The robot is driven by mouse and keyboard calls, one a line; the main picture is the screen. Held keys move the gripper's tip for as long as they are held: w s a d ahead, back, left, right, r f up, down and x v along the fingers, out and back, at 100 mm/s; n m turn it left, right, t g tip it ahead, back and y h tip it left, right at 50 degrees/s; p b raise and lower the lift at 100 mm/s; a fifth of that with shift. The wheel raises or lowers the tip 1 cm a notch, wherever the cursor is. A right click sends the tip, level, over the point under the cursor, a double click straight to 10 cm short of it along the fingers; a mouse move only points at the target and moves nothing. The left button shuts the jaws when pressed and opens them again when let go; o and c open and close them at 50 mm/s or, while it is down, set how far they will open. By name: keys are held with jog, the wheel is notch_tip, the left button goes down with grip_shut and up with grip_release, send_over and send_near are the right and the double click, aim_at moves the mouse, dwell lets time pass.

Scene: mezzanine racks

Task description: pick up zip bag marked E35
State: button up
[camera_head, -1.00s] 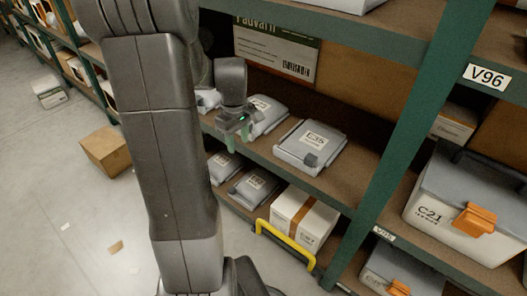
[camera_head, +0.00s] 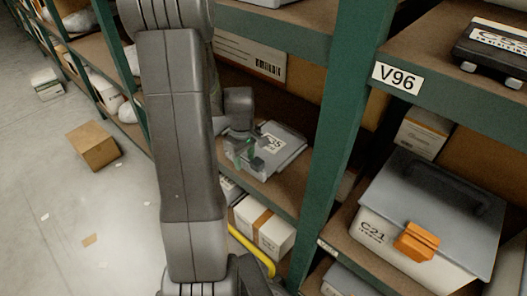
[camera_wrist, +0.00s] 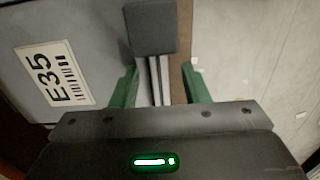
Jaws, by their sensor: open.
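The grey zip bag marked E35 (camera_head: 287,150) lies flat on the middle shelf, its label partly hidden by my gripper in the head view. My gripper (camera_head: 250,164) is open at the bag's near left part. In the wrist view the bag (camera_wrist: 80,22) fills the left side, with its white E35 label (camera_wrist: 54,76). My gripper (camera_wrist: 160,80) shows two green fingers apart. A dark square tab (camera_wrist: 150,28) on pale strips at the bag's edge lies ahead of the gap between them. I cannot tell whether the fingers touch anything.
A green rack post (camera_head: 335,110) stands right of the bag. A lidded C21 box (camera_head: 400,230) with an orange latch sits beyond it. A white box with a brown band (camera_head: 264,227) is below. A cardboard box (camera_head: 93,147) lies on the open floor at left.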

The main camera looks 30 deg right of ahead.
grip_shut()
